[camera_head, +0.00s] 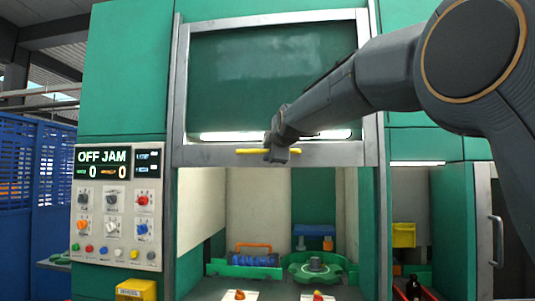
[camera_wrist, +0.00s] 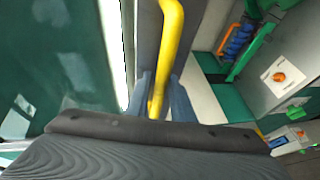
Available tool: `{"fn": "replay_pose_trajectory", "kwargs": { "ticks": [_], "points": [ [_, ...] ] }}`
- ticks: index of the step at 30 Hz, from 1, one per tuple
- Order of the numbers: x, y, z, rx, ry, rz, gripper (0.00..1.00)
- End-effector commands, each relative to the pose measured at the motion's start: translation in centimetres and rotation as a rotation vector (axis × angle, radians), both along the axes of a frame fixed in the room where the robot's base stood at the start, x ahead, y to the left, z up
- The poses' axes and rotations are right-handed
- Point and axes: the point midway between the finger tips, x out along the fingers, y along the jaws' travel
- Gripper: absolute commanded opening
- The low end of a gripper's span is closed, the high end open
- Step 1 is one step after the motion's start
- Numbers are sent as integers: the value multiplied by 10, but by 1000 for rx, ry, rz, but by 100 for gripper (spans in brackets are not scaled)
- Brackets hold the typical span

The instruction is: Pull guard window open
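The guard window (camera_head: 270,52) is a dark green pane in a grey metal frame. It stands raised, with the machine's interior showing below its lower rail (camera_head: 210,154). A yellow bar handle (camera_head: 252,151) runs along that rail. My gripper (camera_head: 279,152) is at the middle of the handle, with the arm reaching in from the right. In the wrist view the yellow handle (camera_wrist: 168,40) passes between the two fingers of my gripper (camera_wrist: 160,98), which look closed around it. Part of the handle is hidden behind the gripper.
A control panel (camera_head: 117,205) reading "OFF JAM" stands left of the opening. Inside are a green round fixture (camera_head: 316,266) and a blue part with an orange handle (camera_head: 253,256). A yellow box (camera_head: 403,235) and dark bottle (camera_head: 413,287) are at right.

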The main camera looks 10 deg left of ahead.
Motion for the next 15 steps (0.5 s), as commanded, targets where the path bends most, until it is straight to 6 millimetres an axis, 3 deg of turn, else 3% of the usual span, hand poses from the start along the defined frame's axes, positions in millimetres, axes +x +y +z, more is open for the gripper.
{"fn": "replay_pose_trajectory", "kwargs": {
  "ticks": [15],
  "points": [
    [-9, -4, 0, -1, 0, 1, 32]
  ]
}}
